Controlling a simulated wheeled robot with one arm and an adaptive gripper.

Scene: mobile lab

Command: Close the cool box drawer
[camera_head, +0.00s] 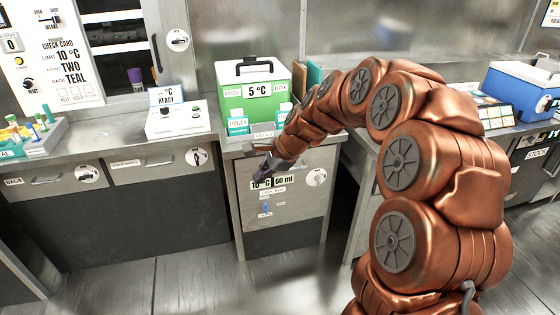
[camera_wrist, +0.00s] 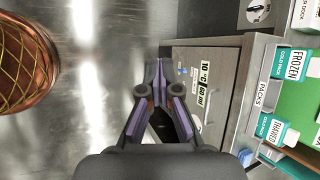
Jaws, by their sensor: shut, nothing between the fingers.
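The green cool box (camera_head: 250,100), marked 5 °C, stands on the counter with its lid handle up. Below it is a grey panel (camera_head: 310,205) with a round sign and a "10 °C 60 ml" label, which I take for the drawer front. The panel also shows in the wrist view (camera_wrist: 187,62). I cannot tell whether it sits flush or stands out a little. My gripper (camera_head: 262,180) is shut and empty, in front of the panel near the label; its fingertips show in the wrist view (camera_wrist: 159,66).
Cold packs (camera_head: 238,123) stand at the counter front by the cool box. A white control box (camera_head: 180,120) and a tube rack (camera_head: 35,140) are to the left. A blue box (camera_head: 522,88) stands at the right. The floor (camera_head: 190,270) before the cabinets is clear.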

